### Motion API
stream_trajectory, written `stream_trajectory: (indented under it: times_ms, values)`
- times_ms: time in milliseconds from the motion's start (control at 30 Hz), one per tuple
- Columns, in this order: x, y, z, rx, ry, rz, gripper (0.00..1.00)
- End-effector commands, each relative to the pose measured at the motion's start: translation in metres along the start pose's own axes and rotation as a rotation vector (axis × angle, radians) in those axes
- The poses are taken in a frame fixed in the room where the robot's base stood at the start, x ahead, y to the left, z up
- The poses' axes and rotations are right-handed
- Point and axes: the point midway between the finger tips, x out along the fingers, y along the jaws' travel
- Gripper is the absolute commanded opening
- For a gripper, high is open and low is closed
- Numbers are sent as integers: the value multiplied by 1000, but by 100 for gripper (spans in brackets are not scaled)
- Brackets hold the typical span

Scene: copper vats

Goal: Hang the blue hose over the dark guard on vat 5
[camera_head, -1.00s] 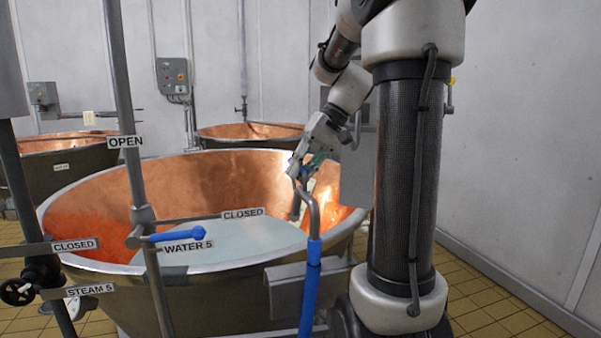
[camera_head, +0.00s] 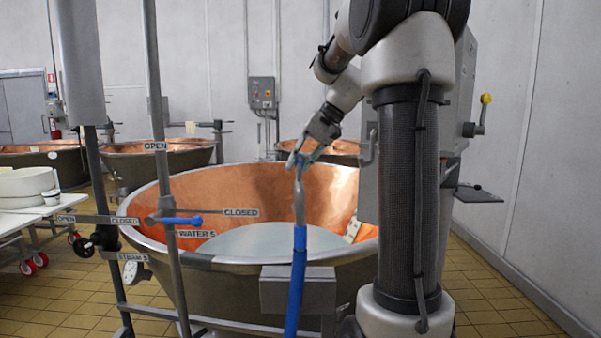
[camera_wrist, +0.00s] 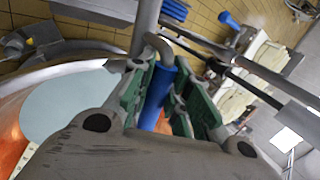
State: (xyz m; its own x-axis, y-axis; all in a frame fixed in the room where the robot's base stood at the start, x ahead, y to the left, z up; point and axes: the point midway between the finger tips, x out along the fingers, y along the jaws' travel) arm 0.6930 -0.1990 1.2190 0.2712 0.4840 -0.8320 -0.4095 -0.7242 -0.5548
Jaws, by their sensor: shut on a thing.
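Vat 5 (camera_head: 225,287) is the large copper-lined vat in front of me, with pale liquid inside and labels reading WATER 5 and STEAM 5 beside it. My gripper (camera_head: 304,158) is above the vat's opening in the head view, shut on the blue hose (camera_head: 296,290). Below the gripper a bent metal tube runs down into the hose, which hangs in front of the vat. In the wrist view, a blue hose part (camera_wrist: 158,90) sits between the green finger pads, beside a curved metal tube. A grey box-like guard (camera_head: 298,289) is at the front rim; I cannot tell whether it is the dark guard.
Upright pipes and a blue-handled valve (camera_head: 183,220) stand at the vat's left front. A white table (camera_head: 45,212) is at the far left. More copper vats (camera_head: 160,158) stand behind. Tiled floor (camera_head: 500,300) is clear at the right.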

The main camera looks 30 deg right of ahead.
Motion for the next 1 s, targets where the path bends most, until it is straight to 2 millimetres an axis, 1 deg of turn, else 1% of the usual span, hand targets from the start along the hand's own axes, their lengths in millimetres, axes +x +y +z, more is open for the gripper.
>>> stream_trajectory:
  times_ms: [233, 367, 1000]
  values:
    - [-5, -4, -5, 63, 43, -1, 0]
    - [-13, -9, -5, 68, 48, -1, 0]
    - [-88, -59, -5, 65, 47, -1, 0]
